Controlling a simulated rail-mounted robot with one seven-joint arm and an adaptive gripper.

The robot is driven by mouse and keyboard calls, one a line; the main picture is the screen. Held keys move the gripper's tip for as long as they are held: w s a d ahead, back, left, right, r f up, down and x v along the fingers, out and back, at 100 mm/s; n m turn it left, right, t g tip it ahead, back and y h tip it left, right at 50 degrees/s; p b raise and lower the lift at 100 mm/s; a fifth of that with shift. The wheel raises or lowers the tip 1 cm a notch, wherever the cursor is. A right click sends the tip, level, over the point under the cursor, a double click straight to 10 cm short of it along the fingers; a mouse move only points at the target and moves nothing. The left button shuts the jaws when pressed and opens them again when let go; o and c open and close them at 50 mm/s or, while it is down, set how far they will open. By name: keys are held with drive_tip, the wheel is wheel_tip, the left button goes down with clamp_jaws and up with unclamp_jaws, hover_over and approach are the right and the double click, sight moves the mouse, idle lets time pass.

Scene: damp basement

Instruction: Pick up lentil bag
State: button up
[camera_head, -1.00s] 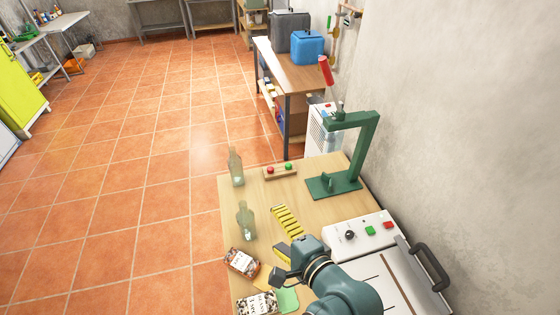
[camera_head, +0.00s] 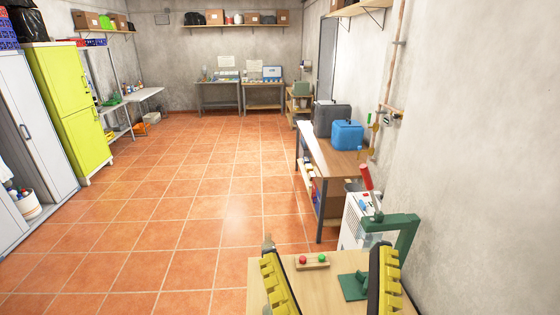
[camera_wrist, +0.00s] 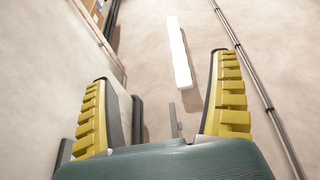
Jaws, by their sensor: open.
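No lentil bag shows in either view now; the near part of the bench, where two printed bags lay earlier, is out of the frame. My gripper (camera_head: 327,256) is raised in front of the body camera, its two yellow-ribbed fingers wide apart with nothing between them. In the wrist view my gripper (camera_wrist: 158,68) is also open and empty, facing pale wall or ceiling and a bright white lamp strip (camera_wrist: 178,52).
The wooden bench (camera_head: 320,288) lies below, with a red-and-green button block (camera_head: 313,262), a green lever press (camera_head: 400,238) and a bottle top (camera_head: 268,241). A farther table holds a blue container (camera_head: 347,135). The wall is close on the right; tiled floor (camera_head: 190,215) is open on the left.

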wheel_tip(320, 180, up, 17)
drive_tip(key=p, duration=1.3)
drive_tip(key=shift+f, duration=0.15)
drive_tip(key=shift+o, duration=0.4)
drive_tip(key=shift+r+p, duration=0.35)
drive_tip(key=shift+p, duration=0.25)
drive_tip(key=shift+f+b, duration=0.35)
drive_tip(key=shift+f, duration=0.05)
